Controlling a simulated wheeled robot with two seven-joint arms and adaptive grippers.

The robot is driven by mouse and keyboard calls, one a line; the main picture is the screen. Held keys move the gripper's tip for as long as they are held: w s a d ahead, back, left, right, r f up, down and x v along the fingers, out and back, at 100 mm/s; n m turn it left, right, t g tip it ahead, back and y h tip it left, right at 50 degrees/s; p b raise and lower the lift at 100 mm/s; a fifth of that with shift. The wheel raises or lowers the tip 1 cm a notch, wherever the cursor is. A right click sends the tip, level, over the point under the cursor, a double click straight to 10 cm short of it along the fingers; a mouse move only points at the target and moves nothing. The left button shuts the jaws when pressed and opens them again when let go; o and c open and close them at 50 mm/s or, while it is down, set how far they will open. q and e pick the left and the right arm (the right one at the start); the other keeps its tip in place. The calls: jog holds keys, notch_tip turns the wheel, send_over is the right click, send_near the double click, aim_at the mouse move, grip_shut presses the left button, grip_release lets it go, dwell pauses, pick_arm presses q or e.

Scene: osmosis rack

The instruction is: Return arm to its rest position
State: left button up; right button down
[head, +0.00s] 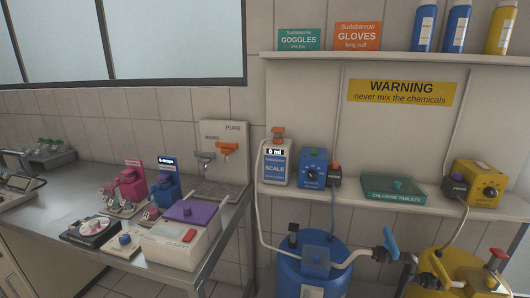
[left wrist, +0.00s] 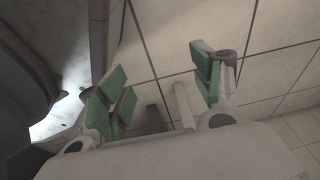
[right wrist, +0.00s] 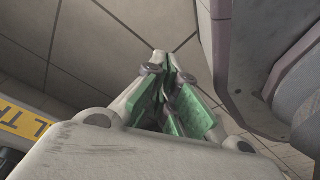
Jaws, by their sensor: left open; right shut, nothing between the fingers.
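My left gripper (left wrist: 160,88) shows in the left wrist view with its green-padded fingers spread wide and nothing between them. Tiled surface lies beyond it. My right gripper (right wrist: 172,72) shows in the right wrist view with its green-padded fingers closed together and empty.
A steel bench (head: 62,188) at left holds pink and blue dispensers and a purple-lidded device (head: 187,228). Blue (head: 312,272) and yellow drums stand below. A yellow label (right wrist: 25,122) is near my right gripper.

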pick_arm(q)
jog(key=s+a+r+g+p, duration=0.1)
jog(key=s+r+p, duration=1.4)
jog(key=p, duration=0.8)
jog(key=shift+s+a+g+p, duration=0.15)
jog(key=shift+s+g+p, duration=0.2)
jog(key=shift+s, duration=0.5)
pick_arm(e)
jog(key=s+d+r+g, duration=0.1)
jog(key=s+r, duration=1.4)
jog(key=s, duration=0.1)
jog(key=shift+s+d+g, duration=0.15)
jog(key=shift+s+g, duration=0.15)
jog(key=shift+s, duration=0.1)
pick_arm(q)
jog(key=shift+w, duration=0.15)
pick_arm(e)
jog(key=shift+s, duration=0.1)
